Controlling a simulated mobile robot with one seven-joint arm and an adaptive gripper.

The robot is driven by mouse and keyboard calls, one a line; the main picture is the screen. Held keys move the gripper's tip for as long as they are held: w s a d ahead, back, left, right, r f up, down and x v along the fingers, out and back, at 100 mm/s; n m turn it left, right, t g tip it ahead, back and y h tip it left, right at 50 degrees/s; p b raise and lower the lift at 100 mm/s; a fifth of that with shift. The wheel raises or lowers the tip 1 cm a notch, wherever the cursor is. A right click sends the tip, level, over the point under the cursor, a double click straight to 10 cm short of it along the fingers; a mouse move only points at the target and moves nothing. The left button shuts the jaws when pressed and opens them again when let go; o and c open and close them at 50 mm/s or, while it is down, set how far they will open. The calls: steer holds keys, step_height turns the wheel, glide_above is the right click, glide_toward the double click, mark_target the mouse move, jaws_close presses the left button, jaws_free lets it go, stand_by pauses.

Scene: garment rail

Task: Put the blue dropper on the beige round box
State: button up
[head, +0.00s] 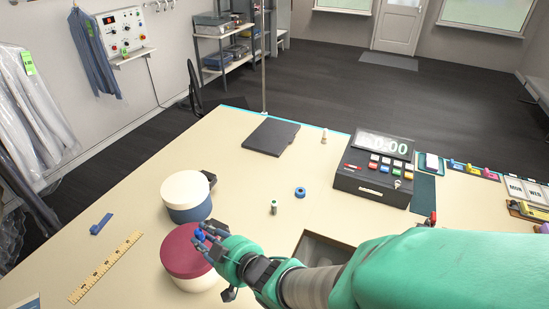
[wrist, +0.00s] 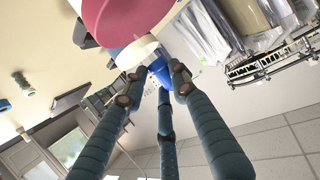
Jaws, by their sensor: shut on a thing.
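My gripper (head: 208,240) is shut on the blue dropper (head: 200,234). In the wrist view, the dropper (wrist: 160,73) shows between the three fingertips, with much of it hidden by them. A round box with a cream-beige lid and blue body (head: 186,190) stands on the counter, just beyond the gripper. A second round box with a dark red lid and pale body (head: 182,254) stands nearer, and my gripper appears in front of or over its right part. The red lid also shows at the top of the wrist view (wrist: 122,18). I cannot tell the dropper's exact height.
A small dark object (head: 209,178) sits behind the cream-lidded box. A yellow ruler (head: 105,267) lies left. A recess (head: 320,250) opens in the counter near my arm.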

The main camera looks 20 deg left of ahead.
steer(key=shift+w+a+f+b, duration=0.1)
steer(key=shift+a+f+b, duration=0.1)
steer(key=shift+f, duration=0.7)
steer(key=shift+w+a+f+b, duration=0.1)
steer(key=shift+a+f+b, duration=0.05)
steer(key=shift+f, duration=0.75)
steer(key=shift+f, duration=0.25)
steer(key=o, duration=0.8)
steer(key=shift+o, duration=0.2)
steer(key=shift+r, duration=0.1)
steer(key=shift+r, duration=0.15)
steer(key=shift+d+r, duration=0.1)
steer(key=p+v, duration=0.1)
steer(key=v, duration=1)
steer(key=shift+d, duration=0.35)
